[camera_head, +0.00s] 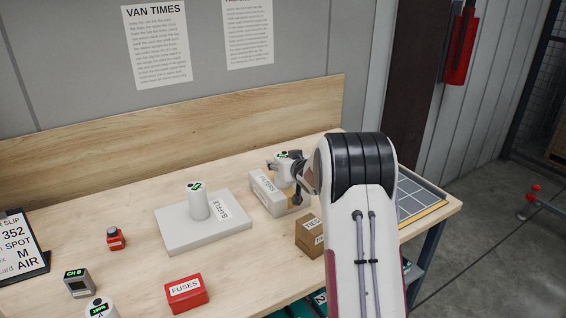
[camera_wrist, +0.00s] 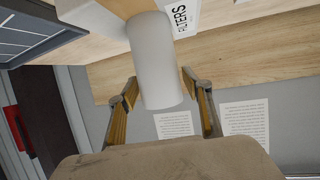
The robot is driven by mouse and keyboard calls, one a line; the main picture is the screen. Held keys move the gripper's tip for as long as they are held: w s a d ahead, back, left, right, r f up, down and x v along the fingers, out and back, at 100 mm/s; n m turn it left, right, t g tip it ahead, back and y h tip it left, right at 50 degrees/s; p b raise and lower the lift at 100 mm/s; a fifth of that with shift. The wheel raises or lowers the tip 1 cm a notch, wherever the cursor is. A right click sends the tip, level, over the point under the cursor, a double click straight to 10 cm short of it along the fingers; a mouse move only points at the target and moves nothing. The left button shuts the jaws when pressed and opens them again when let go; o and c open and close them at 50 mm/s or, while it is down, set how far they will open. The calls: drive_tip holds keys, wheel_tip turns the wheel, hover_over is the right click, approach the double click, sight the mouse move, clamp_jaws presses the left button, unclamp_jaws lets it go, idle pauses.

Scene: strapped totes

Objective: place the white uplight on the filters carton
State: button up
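The white uplight, a white cylinder with a green mark on its top (camera_head: 284,155), is upright at the filters carton, and its base appears to rest on the carton. In the wrist view the cylinder (camera_wrist: 157,60) hangs upside down in the picture, between my fingers. The filters carton (camera_head: 264,192) is a pale box with a white label; its FILTERS label (camera_wrist: 182,16) shows beside the cylinder's base in the wrist view. My gripper (camera_wrist: 160,82) is open around the cylinder, with a slight gap at the right finger. My gripper hides part of the carton in the head view.
A similar white cylinder (camera_head: 199,202) stands on the BAFFLE slab (camera_head: 180,237). A brown TIES box (camera_head: 308,236) sits near the carton, close to my arm. A red FUSES box (camera_head: 186,293), a small red item (camera_head: 115,239) and a CH 8 device (camera_head: 78,284) stand left.

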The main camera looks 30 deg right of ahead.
drive_tip(key=shift+r, duration=0.15)
idle(0.3)
drive_tip(key=shift+v, duration=1.1)
drive_tip(key=v, duration=0.9)
drive_tip(key=shift+s+r, duration=0.15)
drive_tip(key=shift+s, duration=0.15)
drive_tip(key=shift+a+r, duration=0.1)
drive_tip(key=shift+a, duration=0.05)
drive_tip(key=s+a+r+g, duration=0.2)
drive_tip(key=s+a+r, duration=0.2)
drive_tip(key=s+a, duration=0.35)
drive_tip(key=s+a+r+g, duration=0.25)
drive_tip(key=s+a, duration=0.35)
drive_tip(key=s, duration=0.3)
drive_tip(key=s+a+f+g+y, duration=0.1)
drive_tip(key=s+a, duration=0.3)
drive_tip(key=s, duration=0.4)
drive_tip(key=s+a+f+n+g, duration=0.1)
drive_tip(key=s+a, duration=0.4)
drive_tip(key=s, duration=0.3)
drive_tip(key=s+a+f+n+g+y, duration=0.1)
drive_tip(key=s+a+f, duration=0.1)
drive_tip(key=s+a, duration=0.3)
drive_tip(key=s, duration=0.3)
drive_tip(key=shift+y, duration=0.3)
